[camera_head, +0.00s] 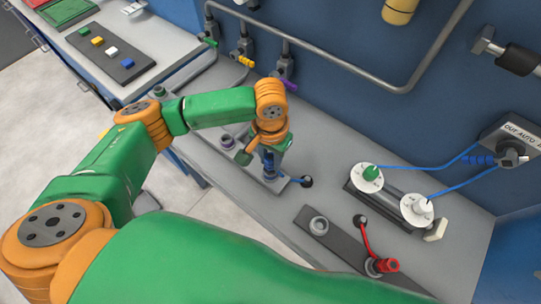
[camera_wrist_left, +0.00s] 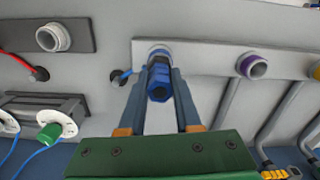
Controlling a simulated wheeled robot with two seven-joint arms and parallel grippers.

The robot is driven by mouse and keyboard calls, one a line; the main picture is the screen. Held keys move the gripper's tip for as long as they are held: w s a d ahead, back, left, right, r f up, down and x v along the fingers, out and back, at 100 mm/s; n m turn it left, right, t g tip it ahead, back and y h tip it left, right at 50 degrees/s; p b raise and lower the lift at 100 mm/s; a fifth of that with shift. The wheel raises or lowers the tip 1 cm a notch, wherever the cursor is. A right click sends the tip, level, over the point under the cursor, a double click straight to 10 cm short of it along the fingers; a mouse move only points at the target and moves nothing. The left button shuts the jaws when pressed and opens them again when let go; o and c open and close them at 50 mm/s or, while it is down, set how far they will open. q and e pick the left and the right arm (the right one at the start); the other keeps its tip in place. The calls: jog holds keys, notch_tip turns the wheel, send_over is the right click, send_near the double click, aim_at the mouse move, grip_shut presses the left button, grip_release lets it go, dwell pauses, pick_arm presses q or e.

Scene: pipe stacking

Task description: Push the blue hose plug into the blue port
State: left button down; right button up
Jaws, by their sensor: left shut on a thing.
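My left gripper (camera_head: 268,158) is shut on the blue hose plug (camera_head: 268,170), above the near end of a grey port strip (camera_head: 284,186). In the left wrist view the blue plug (camera_wrist_left: 160,83) sits between the two fingers (camera_wrist_left: 158,98), in line with a port (camera_wrist_left: 156,47) on the strip. The plug covers most of that port, so its ring colour and any gap or contact cannot be told. A short blue hose runs from the plug to a black grommet (camera_head: 306,181) in the worktop. My right gripper is not in view.
A purple-ringed port (camera_wrist_left: 252,66) is beside the plug's port on the strip. A dark plate (camera_head: 340,243) with a grey port and a red plug (camera_head: 386,265) lies nearby. A block with green and white dials (camera_head: 370,176) stands to the right. Pipes (camera_head: 340,70) line the back wall.

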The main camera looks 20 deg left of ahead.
pick_arm(q)
jog(key=shift+w+f, duration=0.1)
jog(key=shift+f, duration=0.2)
jog(key=c, duration=0.5)
grip_release()
jog(key=shift+r, duration=0.1)
